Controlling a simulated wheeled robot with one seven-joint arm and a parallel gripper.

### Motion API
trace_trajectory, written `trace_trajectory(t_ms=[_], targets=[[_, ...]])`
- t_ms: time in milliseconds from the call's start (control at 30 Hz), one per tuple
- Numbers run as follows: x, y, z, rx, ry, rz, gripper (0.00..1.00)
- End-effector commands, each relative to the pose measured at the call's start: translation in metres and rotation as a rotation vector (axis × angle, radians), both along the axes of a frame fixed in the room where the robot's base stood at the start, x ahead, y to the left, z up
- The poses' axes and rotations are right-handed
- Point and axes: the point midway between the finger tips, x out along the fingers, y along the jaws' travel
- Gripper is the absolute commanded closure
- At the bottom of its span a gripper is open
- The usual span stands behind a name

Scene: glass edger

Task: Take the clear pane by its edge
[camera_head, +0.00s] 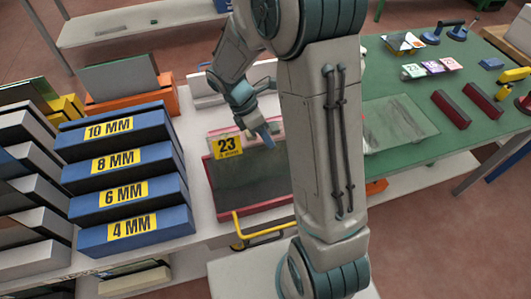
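A clear, greenish see-through pane (402,122) lies flat on the green-topped table (460,112), just right of my arm. My arm hides its left part. A red-rimmed tray (210,183) with a yellow label marked 23 stands on the white bench, with a dark, glassy surface inside. My gripper (268,138) points down over the tray's back edge beside the label, left of the pane and apart from it. Its fingers are small and partly overlap, so I cannot tell their opening, and I see nothing held in them.
Blue racks (130,188) marked 10, 8, 6 and 4 MM stand at left. A yellow handle (262,234) juts from the tray's front. Dark red blocks (450,109), numbered cards (432,68) and suction-cup-like tools (440,32) lie on the green table.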

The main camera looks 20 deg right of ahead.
Motion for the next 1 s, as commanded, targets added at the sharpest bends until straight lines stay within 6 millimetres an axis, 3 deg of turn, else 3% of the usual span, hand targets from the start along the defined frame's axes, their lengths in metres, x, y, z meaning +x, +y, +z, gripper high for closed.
trace_trajectory(t_ms=[167, 300, 1000], targets=[[-0.0001, -0.0003, -0.0005, 0.0, 0.0, 0.0, 0.71], [-0.0001, -0.0002, -0.0004, 0.0, 0.0, 0.0, 1.0], [-0.0001, -0.0001, 0.0001, 0.0, 0.0, -0.001, 1.0]])
